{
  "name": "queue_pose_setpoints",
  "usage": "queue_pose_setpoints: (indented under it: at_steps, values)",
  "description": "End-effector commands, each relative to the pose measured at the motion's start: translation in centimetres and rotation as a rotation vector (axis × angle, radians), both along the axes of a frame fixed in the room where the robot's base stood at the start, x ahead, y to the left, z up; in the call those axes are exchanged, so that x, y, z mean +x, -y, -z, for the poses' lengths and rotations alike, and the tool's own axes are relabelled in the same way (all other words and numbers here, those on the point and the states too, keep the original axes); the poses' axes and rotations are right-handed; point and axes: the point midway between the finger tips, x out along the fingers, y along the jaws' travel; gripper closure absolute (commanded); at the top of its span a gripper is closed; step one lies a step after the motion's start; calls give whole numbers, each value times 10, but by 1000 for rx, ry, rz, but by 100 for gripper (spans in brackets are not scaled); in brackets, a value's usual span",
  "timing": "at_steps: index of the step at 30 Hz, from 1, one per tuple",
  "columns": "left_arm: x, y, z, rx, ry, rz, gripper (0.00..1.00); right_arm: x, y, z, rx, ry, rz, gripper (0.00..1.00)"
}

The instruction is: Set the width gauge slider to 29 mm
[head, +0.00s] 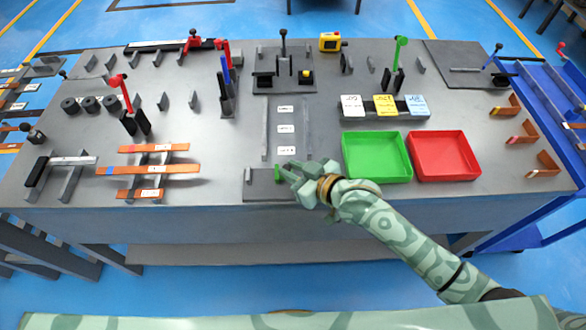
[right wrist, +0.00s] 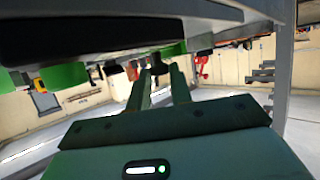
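A dark grey plate (head: 262,188) with a small upright post lies at the table's front edge, left of my right gripper. A small green piece (head: 279,175) stands on it and may be the width gauge slider; I cannot read any scale or millimetre value. My right gripper (head: 286,173) is just right of the green piece, low at the front edge; whether it touches the piece I cannot tell. In the right wrist view the fingers (right wrist: 159,85) stand apart. A dark shape shows beyond their tips, too unclear to name. My left gripper is not in view.
A green tray (head: 377,178) and a red tray (head: 474,176) stand right of my gripper. Orange bars (head: 178,170) lie on supports at the left. A narrow channel with white labels (head: 286,129) lies behind. Several levers and posts stand farther back.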

Motion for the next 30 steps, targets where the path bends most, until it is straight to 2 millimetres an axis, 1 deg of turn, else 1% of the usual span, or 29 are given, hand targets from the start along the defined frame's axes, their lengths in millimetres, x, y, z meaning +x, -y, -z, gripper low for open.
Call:
queue_pose_setpoints:
  at_steps: [1, 2, 7, 12, 14, 21, 22, 24, 30]
  values:
    - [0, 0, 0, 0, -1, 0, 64, 0, 0, 0, 0, 0, 0, 94]
    - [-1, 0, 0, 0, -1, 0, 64, 0, 0, 0, 0, 0, 0, 97]
    - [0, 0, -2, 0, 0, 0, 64, 0, -3, -1, 1, -1, 0, 97]
    - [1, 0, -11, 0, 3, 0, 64, 0, -25, -2, 2, -2, 0, 97]
    - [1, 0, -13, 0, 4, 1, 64, 0, -31, -2, 2, -2, 0, 97]
    - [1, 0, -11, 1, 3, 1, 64, 0, -31, 1, 0, -1, -1, 97]
    - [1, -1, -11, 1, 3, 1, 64, 0, -31, 1, 0, -1, -1, 73]
    - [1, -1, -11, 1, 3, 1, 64, 0, -31, 1, 0, -1, -1, 58]
    - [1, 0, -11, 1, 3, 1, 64, 0, -31, 0, 0, 0, -1, 58]
